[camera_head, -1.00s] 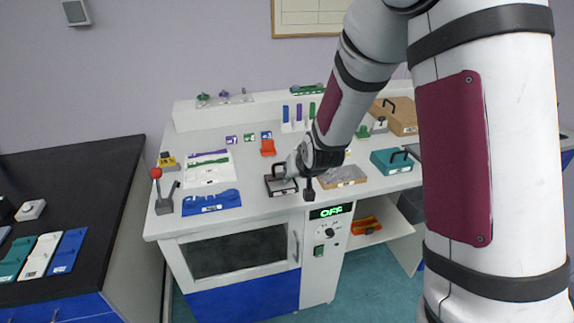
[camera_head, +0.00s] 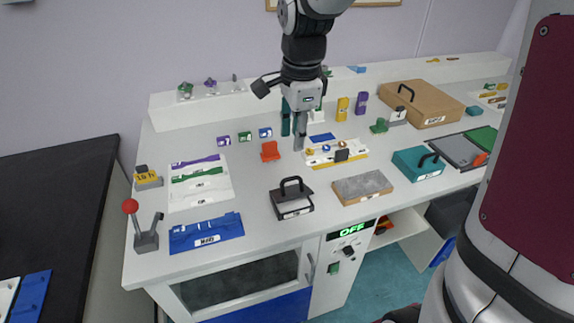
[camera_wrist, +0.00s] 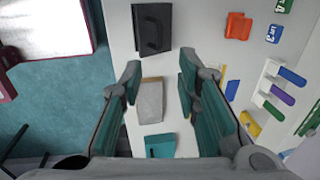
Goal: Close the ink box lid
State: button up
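I cannot read which box is labelled ink. A small dark box (camera_head: 292,203) with a raised black handle and a white front label sits near the table's front edge; its lid looks down or nearly so. It also shows at the top of the wrist view (camera_wrist: 152,40). A teal box (camera_head: 418,164) with a black handle stands to the right; a larger brown box (camera_head: 425,103) with a handle stands behind it. My gripper (camera_head: 293,130) hangs above the back middle of the table, apart from all boxes. In the wrist view its fingers (camera_wrist: 160,85) are spread and empty.
A grey slab (camera_head: 362,187) lies between the dark and teal boxes. A blue tray (camera_head: 206,233) and a red-knobbed lever (camera_head: 144,235) stand at left. A red-orange holder (camera_head: 270,151) and several small coloured pieces are near my gripper. The white table (camera_head: 245,185) has bare room around the dark box.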

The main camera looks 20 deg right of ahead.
aim_at(291, 178)
jog(key=f, duration=0.4)
jog(key=w+f, duration=0.1)
jog(key=f, duration=0.3)
jog(key=w+f, duration=0.1)
jog(key=f, duration=0.4)
jog(key=shift+f, duration=0.1)
grip_shut()
